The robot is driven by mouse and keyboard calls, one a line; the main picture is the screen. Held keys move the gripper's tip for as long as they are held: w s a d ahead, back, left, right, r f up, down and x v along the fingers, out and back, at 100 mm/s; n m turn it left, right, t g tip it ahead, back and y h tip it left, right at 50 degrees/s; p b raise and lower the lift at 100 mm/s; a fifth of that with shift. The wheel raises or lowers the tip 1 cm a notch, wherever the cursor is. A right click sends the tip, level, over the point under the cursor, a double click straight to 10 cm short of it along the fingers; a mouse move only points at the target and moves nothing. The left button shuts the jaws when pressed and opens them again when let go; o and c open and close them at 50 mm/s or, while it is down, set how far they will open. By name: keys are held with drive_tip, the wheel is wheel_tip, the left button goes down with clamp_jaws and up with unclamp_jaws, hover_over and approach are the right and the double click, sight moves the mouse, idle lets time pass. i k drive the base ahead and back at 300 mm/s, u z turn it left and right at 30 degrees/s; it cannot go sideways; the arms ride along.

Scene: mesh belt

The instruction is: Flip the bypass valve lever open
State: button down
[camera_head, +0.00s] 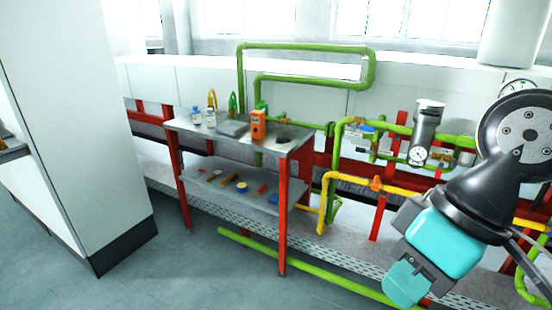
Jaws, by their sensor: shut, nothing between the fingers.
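The bypass valve lever cannot be told for certain among the small fittings. A green pipe loop (346,140) at centre right carries small fittings, with a blue part (366,128) and orange parts among them. An orange fitting (376,184) sits on the yellow pipe (345,176) below. My arm fills the right side with dark and teal links. Thin dark parts, apparently of my gripper (527,257), show beside the teal link at the right edge. They are apart from the pipe fittings at centre right. The fingertips are not clear, and the arm hides part of the pipework behind it.
A red-legged metal table (222,141) stands left of the pipework, with bottles, an orange box (258,125) and tools. A pressure gauge (417,155) sits below a metal cylinder (427,122). A white cabinet (75,120) stands at left.

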sight(361, 150)
drive_tip(key=u, duration=0.5)
drive_tip(key=k, duration=0.7)
drive_tip(key=u, duration=0.45)
drive_tip(key=i, duration=1.95)
drive_tip(key=z, duration=1.1)
drive_tip(key=i, duration=0.7)
drive_tip(key=z, duration=1.1)
drive_tip(key=i, duration=0.35)
drive_tip(key=z, duration=0.35)
